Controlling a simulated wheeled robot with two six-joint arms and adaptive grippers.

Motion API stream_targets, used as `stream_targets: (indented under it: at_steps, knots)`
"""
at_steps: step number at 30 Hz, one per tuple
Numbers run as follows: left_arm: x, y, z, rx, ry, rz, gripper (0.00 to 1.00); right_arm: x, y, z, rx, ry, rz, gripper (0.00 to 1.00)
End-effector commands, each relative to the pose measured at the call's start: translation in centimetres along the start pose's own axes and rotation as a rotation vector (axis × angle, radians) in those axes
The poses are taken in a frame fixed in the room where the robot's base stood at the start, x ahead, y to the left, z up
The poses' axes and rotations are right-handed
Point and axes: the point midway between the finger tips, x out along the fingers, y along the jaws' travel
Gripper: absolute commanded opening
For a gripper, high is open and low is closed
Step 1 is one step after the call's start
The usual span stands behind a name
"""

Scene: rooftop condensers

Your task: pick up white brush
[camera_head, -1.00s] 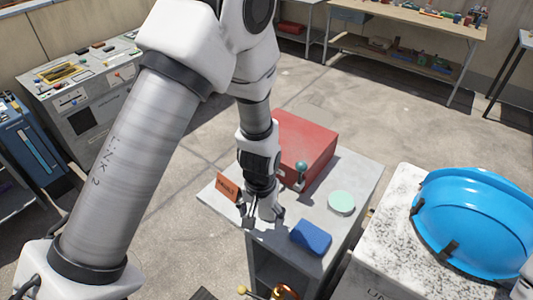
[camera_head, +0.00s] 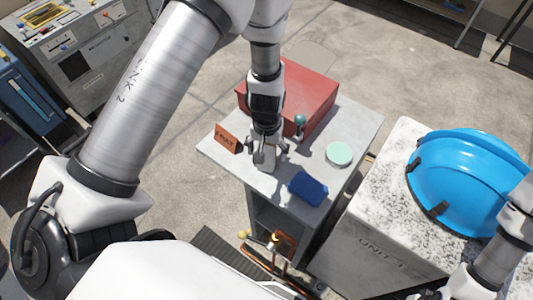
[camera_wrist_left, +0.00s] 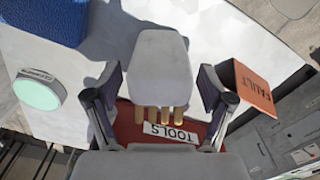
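The white brush (camera_head: 264,157), pale grey-white with a rounded block and tan tufts, is on the grey cabinet top. In the left wrist view the brush (camera_wrist_left: 160,62) lies between the two fingers, its tufts toward the palm. My left gripper (camera_head: 266,146) reaches down over it; it also shows in the left wrist view (camera_wrist_left: 160,78). Its fingers are apart, with a gap visible on each side of the brush, so it is open. Part of my right arm shows at the lower right of the head view, but I cannot make out its gripper.
On the cabinet top (camera_head: 352,118) are a red toolbox (camera_head: 312,88), an orange FAULT sign (camera_head: 227,138), a blue block (camera_head: 308,188), a mint disc (camera_head: 339,154) and a teal-topped knob (camera_head: 300,121). A blue hard hat (camera_head: 462,180) rests on the speckled unit at right.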

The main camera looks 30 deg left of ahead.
Motion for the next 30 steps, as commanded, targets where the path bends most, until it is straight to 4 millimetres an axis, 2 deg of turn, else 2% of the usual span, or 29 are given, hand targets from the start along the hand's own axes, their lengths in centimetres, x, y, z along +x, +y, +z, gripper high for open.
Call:
stream_targets:
  at_steps: [1,5,6,8,9,20,30]
  knots:
    - [0.0,0.0,0.0,0.000,0.000,0.000,0.67,0.0,0.0,0.0,0.000,0.000,0.000,0.40]
    - [0.0,0.0,0.0,0.000,0.000,0.000,0.21,0.0,0.0,0.0,0.000,-0.001,0.000,0.40]
    - [0.0,0.0,0.0,0.000,0.000,0.000,0.15,0.0,0.0,0.0,0.000,-0.001,0.000,0.40]
    - [0.0,0.0,0.0,0.000,0.000,0.000,0.15,0.0,0.0,0.0,0.000,-0.001,0.000,0.40]
    - [0.0,0.0,0.0,0.000,0.001,0.000,0.09,0.0,0.0,0.0,0.000,0.000,0.000,0.40]
    - [-0.6,0.0,0.0,0.000,0.001,0.000,0.08,-0.6,0.0,0.0,0.000,0.000,0.000,0.40]
    - [-3.9,-0.1,0.0,0.002,0.001,0.000,0.08,-3.6,0.0,0.0,0.000,0.000,0.000,0.40]
